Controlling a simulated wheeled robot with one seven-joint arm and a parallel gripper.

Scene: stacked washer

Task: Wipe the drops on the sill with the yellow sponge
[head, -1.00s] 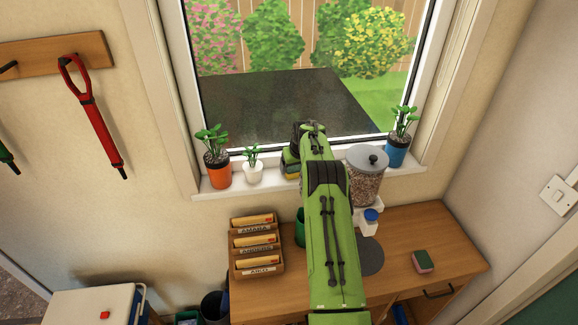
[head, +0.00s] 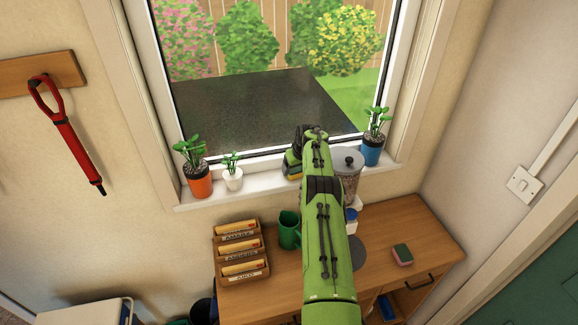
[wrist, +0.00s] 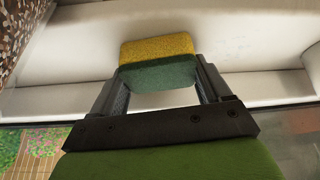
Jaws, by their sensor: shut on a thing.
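My gripper (wrist: 160,78) is shut on the yellow sponge (wrist: 157,48), which has a green layer on the side nearer the wrist camera. In the head view the sponge (head: 291,170) shows only partly, at the white sill (head: 262,181), with my arm hiding much of this spot. The sponge is over or at the sill, between the small white pot and the seed jar. I cannot tell whether it touches the surface. I cannot make out any drops in either view.
An orange pot (head: 199,184) and a white pot (head: 232,179) stand left on the sill, a blue pot (head: 373,152) right. A lidded jar (head: 348,178) is close right of my arm. Below, the desk holds a green mug (head: 289,231), letter rack (head: 240,252) and pink-green sponge (head: 402,255).

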